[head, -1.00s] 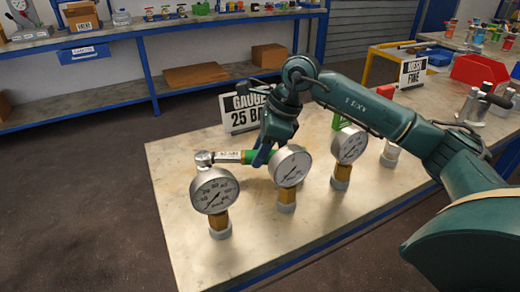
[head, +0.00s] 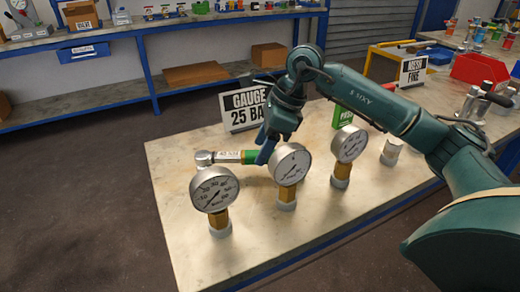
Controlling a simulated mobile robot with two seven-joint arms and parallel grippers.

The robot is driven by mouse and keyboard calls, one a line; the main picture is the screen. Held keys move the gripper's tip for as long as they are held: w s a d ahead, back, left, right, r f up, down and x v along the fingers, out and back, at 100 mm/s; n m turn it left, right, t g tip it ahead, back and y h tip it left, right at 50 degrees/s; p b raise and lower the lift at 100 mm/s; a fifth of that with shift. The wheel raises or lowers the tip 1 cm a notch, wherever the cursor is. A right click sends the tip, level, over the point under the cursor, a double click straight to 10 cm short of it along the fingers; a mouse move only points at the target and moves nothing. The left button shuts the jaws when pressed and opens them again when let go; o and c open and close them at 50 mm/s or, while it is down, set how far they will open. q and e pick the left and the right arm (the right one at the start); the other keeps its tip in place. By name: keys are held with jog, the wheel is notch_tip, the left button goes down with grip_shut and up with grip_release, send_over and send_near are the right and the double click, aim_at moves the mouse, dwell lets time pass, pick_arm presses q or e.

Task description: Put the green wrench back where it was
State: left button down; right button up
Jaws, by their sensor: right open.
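The green wrench (head: 249,157) lies on the pale worktop, behind the leftmost gauges. Its metal head (head: 204,158) is at the left, with a white label (head: 229,156) beside the green grip. The right end of the grip is hidden behind my right gripper and a gauge. My right gripper (head: 263,153) is open and points down at the grip's right end. I cannot tell whether its fingers touch or surround the grip. My left gripper is not in view.
Round gauges stand upright along the front: left (head: 213,189), middle (head: 291,165) and right (head: 348,145). A sign reading GAUGE 25 BA (head: 241,108) stands behind the wrench. A green object (head: 342,115) is behind the right gauge. The worktop's front left is clear.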

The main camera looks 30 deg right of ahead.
pick_arm(q)
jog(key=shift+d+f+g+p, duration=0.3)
jog(key=shift+p, duration=0.15)
pick_arm(e)
jog(key=v, duration=1.1)
jog(key=shift+r, duration=0.3)
